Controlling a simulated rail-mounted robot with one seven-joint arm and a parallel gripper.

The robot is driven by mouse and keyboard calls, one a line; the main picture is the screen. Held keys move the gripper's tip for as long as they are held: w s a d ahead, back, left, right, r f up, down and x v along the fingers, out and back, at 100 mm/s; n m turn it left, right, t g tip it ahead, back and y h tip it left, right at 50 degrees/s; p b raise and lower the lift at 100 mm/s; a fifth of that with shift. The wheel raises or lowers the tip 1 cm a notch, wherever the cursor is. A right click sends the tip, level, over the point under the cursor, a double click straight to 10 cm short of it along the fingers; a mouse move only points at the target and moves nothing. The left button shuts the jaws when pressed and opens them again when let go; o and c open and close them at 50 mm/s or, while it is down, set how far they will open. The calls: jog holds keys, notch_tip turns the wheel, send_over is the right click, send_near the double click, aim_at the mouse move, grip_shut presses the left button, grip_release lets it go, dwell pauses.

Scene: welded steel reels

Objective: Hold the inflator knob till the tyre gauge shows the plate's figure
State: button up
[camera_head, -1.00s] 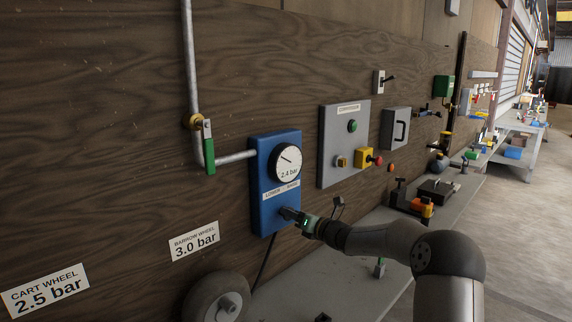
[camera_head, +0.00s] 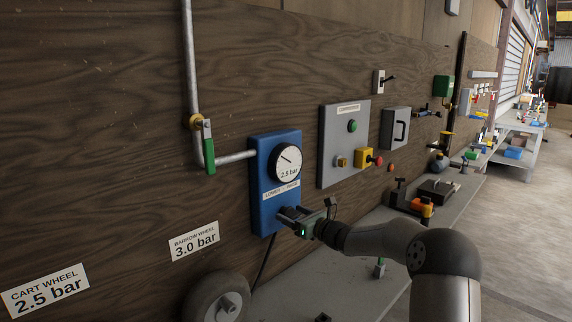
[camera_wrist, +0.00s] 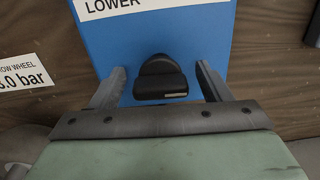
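The blue inflator box (camera_head: 262,165) is on the wood wall. Its round white gauge (camera_head: 286,163) reads 2.5 bar. The black knob (camera_wrist: 160,80) sits below the "LOWER" label in the wrist view, with a pale mark at its lower right. My gripper (camera_head: 285,213) is at the knob; in the wrist view its fingers (camera_wrist: 159,68) stand apart on either side, with blue showing between each finger and the knob. One plate (camera_head: 45,290) reads "CART WHEEL 2.5 bar"; another (camera_head: 194,241) reads "BARROW WHEEL 3.0 bar". A wheel (camera_head: 208,291) stands below the barrow plate.
A pipe with a green-handled valve (camera_head: 209,150) runs into the box from the left. A grey panel (camera_head: 341,150) with buttons is to the right. A bench (camera_head: 300,292) with several tools runs below; the wall left of the box is mostly bare.

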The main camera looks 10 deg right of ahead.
jog(key=shift+s+d, duration=0.1)
jog(key=shift+b+v, duration=0.95)
jog(key=shift+v, duration=2.45)
jog(key=s+a+f+n+g, duration=0.2)
jog(key=s+a+n+g, duration=0.3)
jog(key=s+a+n, duration=0.3)
jog(key=s+a+f+n+g, duration=0.1)
jog(key=s+a+n+g, duration=0.4)
jog(key=s, duration=0.5)
jog(key=s+d+f+n+g+h, duration=0.1)
jog(key=s+d+f+n+h, duration=0.1)
jog(key=s+n, duration=0.3)
jog(key=s+d+f+n+g+h, duration=0.1)
jog(key=s+n+h, duration=0.4)
jog(key=s, duration=0.9)
jog(key=s+d+f+n+g+h, duration=0.1)
jog(key=s+d+f+n+h, duration=0.2)
jog(key=s, duration=0.7)
jog(key=d+n, duration=0.2)
jog(key=n, duration=0.1)
jog(key=shift+d+f+g+h, duration=0.25)
jog(key=shift+d+g+h, duration=0.05)
jog(key=shift+d+g, duration=0.1)
